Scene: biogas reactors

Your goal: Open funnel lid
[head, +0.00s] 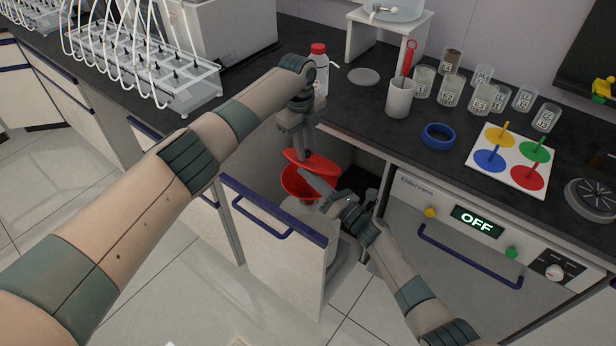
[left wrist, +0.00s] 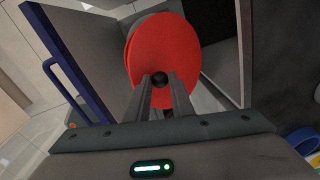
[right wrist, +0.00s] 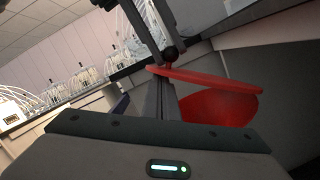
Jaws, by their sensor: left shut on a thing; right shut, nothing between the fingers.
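The red funnel (head: 299,184) sits inside the pulled-out compartment below the worktop, on top of a pale container (head: 300,208). Its red lid (head: 316,163) is tilted up with a gap above the funnel rim; the lid also shows in the right wrist view (right wrist: 215,82). My left gripper (head: 297,148) reaches down from above and is shut on the lid's dark knob (left wrist: 160,79). My right gripper (head: 314,183) is shut and empty beside the funnel, by the lid's edge; I cannot tell whether it touches. The lid hides the funnel in the left wrist view.
The compartment's white front (head: 270,245) with a blue handle stands out from the cabinet. A red-capped bottle (head: 319,72) stands near the worktop edge. A mug (head: 399,97), blue ring (head: 438,136) and several labelled jars stand on the right worktop.

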